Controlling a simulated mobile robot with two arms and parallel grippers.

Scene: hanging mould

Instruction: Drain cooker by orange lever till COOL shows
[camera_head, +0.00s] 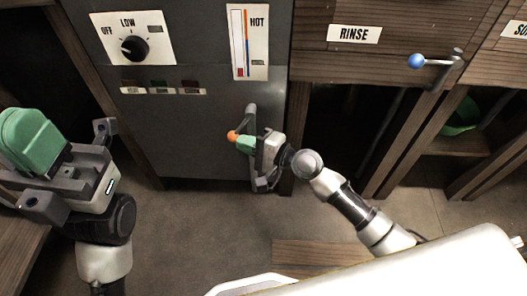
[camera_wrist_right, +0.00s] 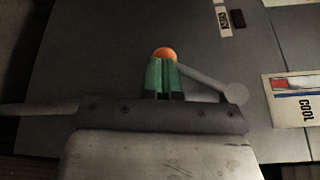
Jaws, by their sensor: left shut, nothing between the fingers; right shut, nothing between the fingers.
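The grey cooker (camera_head: 200,120) has an orange-knobbed lever (camera_head: 232,136) low on its front. Its orange knob (camera_wrist_right: 165,53) and grey arm (camera_wrist_right: 205,84) also show in the right wrist view. My right gripper (camera_head: 246,144) is shut and empty, its green fingertips (camera_wrist_right: 165,78) right at the knob; I cannot tell whether they touch. The gauge (camera_head: 249,41) shows HOT at its upper part in the head view. The wrist view shows COOL at its other end (camera_wrist_right: 294,100), with a red part beside it. My left gripper (camera_head: 32,140) is shut and empty at far left, away from the cooker.
A dial (camera_head: 134,47) marked OFF and LOW sits at the cooker's upper left, above several small labelled lamps (camera_head: 160,88). To the right, a wooden unit carries a RINSE label (camera_head: 354,34) and a blue-knobbed lever (camera_head: 416,61). A green bowl-like thing (camera_head: 461,117) sits in a shelf bay.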

